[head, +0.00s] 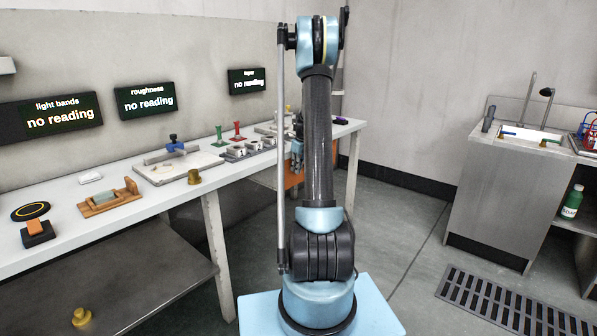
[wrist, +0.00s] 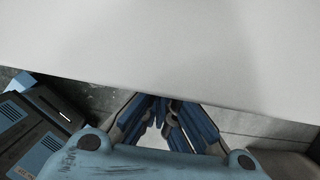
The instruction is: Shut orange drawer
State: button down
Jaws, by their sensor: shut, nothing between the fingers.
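The orange drawer (head: 292,180) shows as a small orange patch under the far part of the white bench, largely hidden behind my arm. How far it stands out cannot be told. My gripper (head: 297,152) is in front of the bench edge by the drawer, partly hidden by my arm. In the wrist view my gripper (wrist: 163,101) has its blue-padded fingers together at the tips, empty, close to the edge of a broad pale surface. No orange shows in the wrist view.
The white bench (head: 160,207) carries a wooden block holder (head: 110,199), a brass weight (head: 194,177), a plate with a blue-knobbed tool (head: 172,146) and several grey blocks. A sink cabinet (head: 497,190) stands at the right. The floor (head: 400,225) between is clear, with a grate (head: 510,305).

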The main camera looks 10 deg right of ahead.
jog(key=shift+w+a, duration=0.2)
jog(key=shift+w, duration=0.15)
jog(key=s+d+r, duration=0.4)
jog(key=s+r, duration=0.2)
jog(key=r, duration=0.4)
jog(key=s+a+r+n, duration=0.2)
jog(key=s+a+n, duration=0.15)
jog(key=s, duration=0.25)
jog(key=s+a+r+n, duration=0.3)
jog(key=s+n, duration=0.1)
jog(key=s, duration=0.2)
jog(key=s+a+f+n, duration=0.1)
jog(key=s+a+n, duration=0.25)
jog(key=s, duration=0.45)
jog(key=s+a+f+n+h, duration=0.1)
jog(key=s+a+n, duration=0.1)
jog(key=s+n, duration=0.45)
jog(key=s+a+f+n, duration=0.1)
jog(key=s+a+n, duration=0.15)
jog(key=s, duration=0.75)
jog(key=s+f+n, duration=0.7)
jog(key=s+n, duration=0.2)
jog(key=s, duration=0.2)
jog(key=shift+a+f+h, duration=0.3)
